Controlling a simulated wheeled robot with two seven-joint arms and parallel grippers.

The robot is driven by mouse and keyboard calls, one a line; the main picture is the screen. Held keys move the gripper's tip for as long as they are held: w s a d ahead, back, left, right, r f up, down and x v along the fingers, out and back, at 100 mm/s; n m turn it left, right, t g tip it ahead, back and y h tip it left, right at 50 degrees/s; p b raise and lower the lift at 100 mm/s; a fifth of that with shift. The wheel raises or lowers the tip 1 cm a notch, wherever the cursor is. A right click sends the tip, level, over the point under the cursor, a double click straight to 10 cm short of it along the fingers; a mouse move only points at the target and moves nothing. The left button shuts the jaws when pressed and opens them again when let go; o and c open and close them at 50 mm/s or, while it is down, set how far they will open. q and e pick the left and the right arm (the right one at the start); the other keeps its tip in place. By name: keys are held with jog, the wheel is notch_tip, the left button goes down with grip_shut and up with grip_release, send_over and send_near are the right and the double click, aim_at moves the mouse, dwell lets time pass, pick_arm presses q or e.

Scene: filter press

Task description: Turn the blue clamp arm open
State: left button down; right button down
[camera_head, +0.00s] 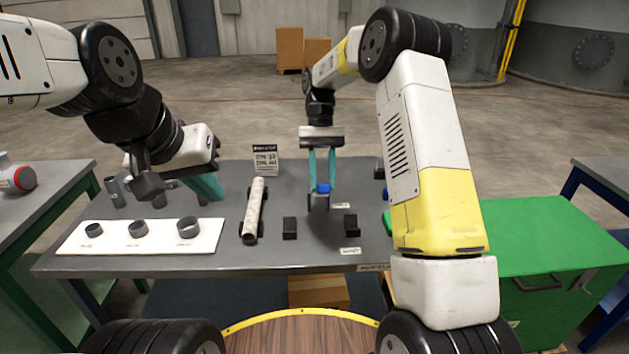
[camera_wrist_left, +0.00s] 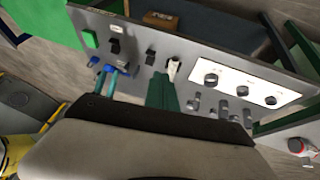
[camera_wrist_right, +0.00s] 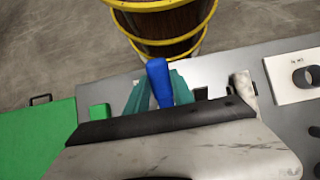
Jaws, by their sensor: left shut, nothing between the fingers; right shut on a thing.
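The blue clamp arm (camera_head: 323,187) is between the teal fingertips of my right gripper (camera_head: 321,182), above the middle right of the grey table. In the right wrist view the blue clamp arm (camera_wrist_right: 158,80) stands up between the two fingers, which are shut on it. The fingers hide part of it and of its mount. My left gripper (camera_head: 212,189) is shut and empty, over the left part of the table, well apart from the clamp. Its teal fingers (camera_wrist_left: 160,92) lie together in the left wrist view.
A white cylinder (camera_head: 254,212) lies between the grippers on black supports. A white board (camera_head: 110,237) with several dark rings is at the table's front left. Black blocks (camera_head: 290,228) stand near the clamp. A green box (camera_head: 552,262) is at the right. The floor behind the table is mostly clear.

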aim_at(321, 191)
pick_arm(q)
jog(key=w+d+f+n+g+h, duration=0.4)
jog(key=d+f+n+g+h, duration=0.45)
jog(key=f+n, duration=0.3)
jog(key=w+f+n+t+h, duration=0.6)
jog(key=w+f+n+h, duration=0.4)
jog(key=n, duration=0.6)
jog(key=w+d+r, duration=0.3)
jog(key=d+r, duration=0.1)
jog(key=d, duration=0.4)
jog(key=shift+w+d+r+y, duration=0.25)
jog(key=shift+d+y, duration=0.1)
jog(key=shift+y, duration=0.1)
